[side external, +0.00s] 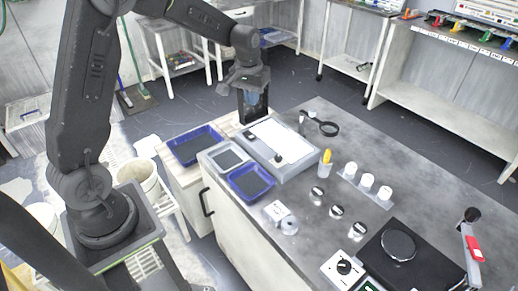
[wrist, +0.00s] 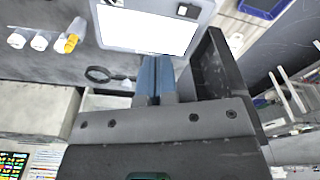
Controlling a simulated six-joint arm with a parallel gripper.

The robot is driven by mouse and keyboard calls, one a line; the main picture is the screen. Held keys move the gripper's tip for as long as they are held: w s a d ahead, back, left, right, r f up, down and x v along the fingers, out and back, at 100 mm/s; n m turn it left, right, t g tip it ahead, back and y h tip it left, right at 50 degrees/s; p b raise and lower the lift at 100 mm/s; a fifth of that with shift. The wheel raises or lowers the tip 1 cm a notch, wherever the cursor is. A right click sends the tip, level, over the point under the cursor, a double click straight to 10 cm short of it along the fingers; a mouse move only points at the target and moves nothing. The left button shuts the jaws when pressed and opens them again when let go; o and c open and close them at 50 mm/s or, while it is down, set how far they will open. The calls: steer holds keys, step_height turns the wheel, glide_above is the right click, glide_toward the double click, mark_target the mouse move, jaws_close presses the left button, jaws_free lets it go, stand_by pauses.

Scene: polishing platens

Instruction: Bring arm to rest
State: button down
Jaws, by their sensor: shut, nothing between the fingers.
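My gripper (side external: 252,97) hangs pointing down above the far left part of the workbench, near the back edge of a grey tray with a white sheet. In the wrist view its two blue fingers (wrist: 153,80) are together with nothing between them. The fingertips in the side view are partly hidden against a dark block-like shape below. My arm reaches over from the left.
The white-sheeted tray (side external: 310,167), a blue tray (side external: 250,196), a magnifier (side external: 328,128), several white cylinders (side external: 367,180) and a black polishing platen (side external: 398,244) occupy the grey bench (side external: 425,165). Another blue tray (side external: 196,161) sits on a cabinet left. Bare bench surface lies right of the magnifier.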

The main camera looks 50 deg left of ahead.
steer(key=s+d+r+m+t, duration=0.2)
steer(key=s+d+r, duration=0.6)
steer(key=s+r, duration=0.2)
steer(key=s+d+r+m+t, duration=0.1)
steer(key=s+d, duration=0.1)
steer(key=s, duration=0.5)
steer(key=s+d+m+t, duration=0.1)
steer(key=s+d, duration=0.2)
steer(key=s, duration=0.5)
steer(key=shift+s+d+r+m, duration=0.2)
steer(key=shift+r+m, duration=0.1)
steer(key=shift+r, duration=0.1)
steer(key=w+a+f+g, duration=0.15)
steer(key=w+a, duration=0.25)
steer(key=w, duration=0.4)
steer(key=w+a+f, duration=0.2)
steer(key=w+a, duration=0.3)
steer(key=w, duration=0.4)
steer(key=w+a+f, duration=0.8)
steer(key=a+f, duration=0.3)
steer(key=a, duration=0.1)
steer(key=shift+w+a+f, duration=0.35)
steer(key=shift+w+a, duration=0.05)
